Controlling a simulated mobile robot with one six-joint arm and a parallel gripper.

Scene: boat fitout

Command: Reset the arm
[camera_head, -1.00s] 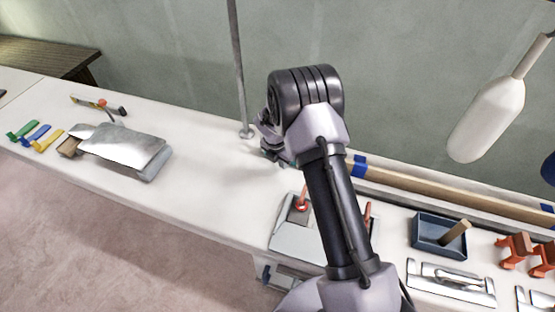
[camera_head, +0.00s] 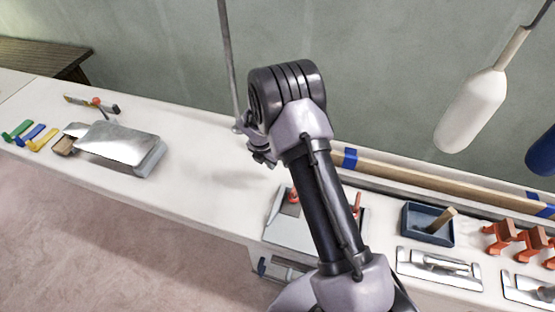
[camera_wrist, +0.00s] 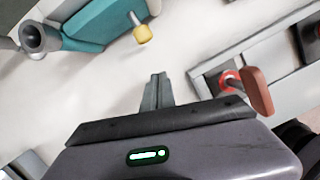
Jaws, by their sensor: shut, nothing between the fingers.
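My arm reaches up over the white bench (camera_head: 205,185) in the head view. My gripper (camera_wrist: 158,78) is shut and empty in the wrist view, its two fingers together above the white surface. In the head view the gripper end (camera_head: 262,152) is partly hidden by my own wrist, near the thin grey pole (camera_head: 229,65). Nothing is held.
Metal-topped block (camera_head: 118,145) and coloured clips (camera_head: 30,134) lie at left. A white float (camera_head: 470,110) hangs at upper right. The wrist view shows a teal object (camera_wrist: 100,28) and a red handle (camera_wrist: 257,90).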

